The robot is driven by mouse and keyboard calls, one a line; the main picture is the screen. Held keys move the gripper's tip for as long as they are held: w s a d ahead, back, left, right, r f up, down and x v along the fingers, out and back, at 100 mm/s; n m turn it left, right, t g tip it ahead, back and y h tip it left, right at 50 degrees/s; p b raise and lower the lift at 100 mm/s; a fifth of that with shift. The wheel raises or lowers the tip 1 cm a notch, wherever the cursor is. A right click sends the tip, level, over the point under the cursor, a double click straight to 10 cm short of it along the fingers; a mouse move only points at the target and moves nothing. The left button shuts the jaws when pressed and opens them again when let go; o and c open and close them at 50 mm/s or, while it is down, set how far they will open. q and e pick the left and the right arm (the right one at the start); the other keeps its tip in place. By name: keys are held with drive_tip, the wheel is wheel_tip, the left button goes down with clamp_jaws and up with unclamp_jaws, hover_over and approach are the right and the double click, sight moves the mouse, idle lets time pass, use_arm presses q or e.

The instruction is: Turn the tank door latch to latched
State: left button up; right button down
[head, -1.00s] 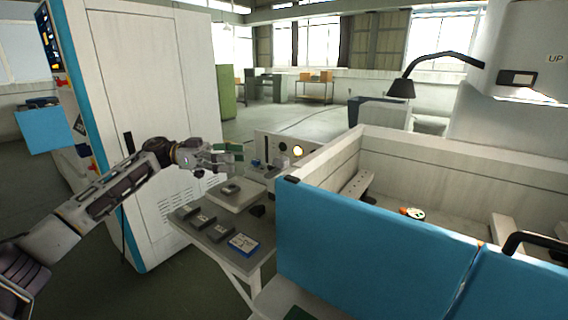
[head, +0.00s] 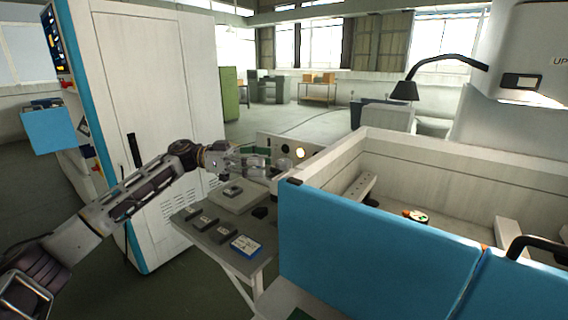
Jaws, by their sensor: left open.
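The tank (head: 440,160) is a pale open-topped box at the right, with blue door panels (head: 375,245) on its near side. A small black piece (head: 294,181) sits on the top left corner of the blue panel. A black bent handle (head: 535,243) shows at the right edge. I cannot tell which of these is the latch, or its position. My left gripper (head: 280,166) is open, above the side table and a little left of and beyond the black corner piece. It appears empty, with a green part at its fingers. My right gripper is out of view.
A side table (head: 258,262) holds several dark grey blocks, a blue-and-white card (head: 245,246) and a pale box (head: 237,199). A white cabinet (head: 160,90) stands at the left. A control panel (head: 299,153) with a lit round lamp is behind my gripper.

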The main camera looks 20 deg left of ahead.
sight(284, 160)
use_arm(q)
drive_tip(key=d, duration=0.6)
drive_tip(key=shift+w, duration=0.35)
drive_tip(key=shift+d, duration=0.3)
